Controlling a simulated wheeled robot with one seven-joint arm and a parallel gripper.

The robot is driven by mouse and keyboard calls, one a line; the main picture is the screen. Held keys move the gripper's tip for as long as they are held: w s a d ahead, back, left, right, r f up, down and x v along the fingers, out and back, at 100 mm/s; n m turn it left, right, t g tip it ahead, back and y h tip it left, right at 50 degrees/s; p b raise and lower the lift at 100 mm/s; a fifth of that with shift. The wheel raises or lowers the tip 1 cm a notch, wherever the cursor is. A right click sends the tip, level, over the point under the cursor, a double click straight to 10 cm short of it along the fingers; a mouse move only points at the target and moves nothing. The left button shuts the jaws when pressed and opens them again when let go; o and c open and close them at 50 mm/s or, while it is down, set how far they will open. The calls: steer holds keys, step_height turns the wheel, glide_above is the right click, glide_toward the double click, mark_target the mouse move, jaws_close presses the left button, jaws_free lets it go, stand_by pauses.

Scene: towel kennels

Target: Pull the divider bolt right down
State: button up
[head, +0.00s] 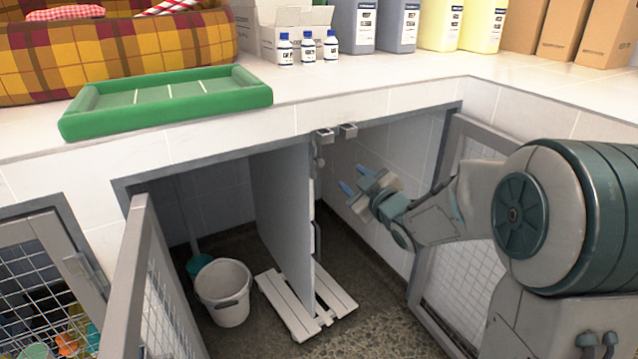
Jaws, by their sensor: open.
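The grey divider panel (283,205) stands upright between the two kennel bays, its front edge facing me. Small metal fittings (319,162), apparently the divider bolt, sit high on that edge, just under the counter; their exact position is too small to tell. A slim upright handle (317,238) shows lower on the same edge. My gripper (353,179) is open and empty, its blue-tipped fingers pointing left toward the divider edge. It appears in the right bay opening, to the right of the fittings and apart from them.
Two metal brackets (348,130) sit on the top frame. Mesh doors stand open at left (150,290) and right (465,250). A white slatted board (285,305) lies under the divider, beside a white bucket (223,290). A green tray (165,100) and bottles are on the counter.

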mark_target(322, 165)
steer(key=shift+n+y, duration=0.6)
steer(key=shift+y, duration=0.3)
steer(key=b+x, duration=0.1)
steer(key=x, duration=0.4)
steer(key=f+b+x, duration=0.1)
steer(key=x, duration=0.4)
steer(key=a+b+x, duration=0.1)
steer(key=x, duration=0.4)
steer(key=shift+s+f, duration=0.3)
jaws_close()
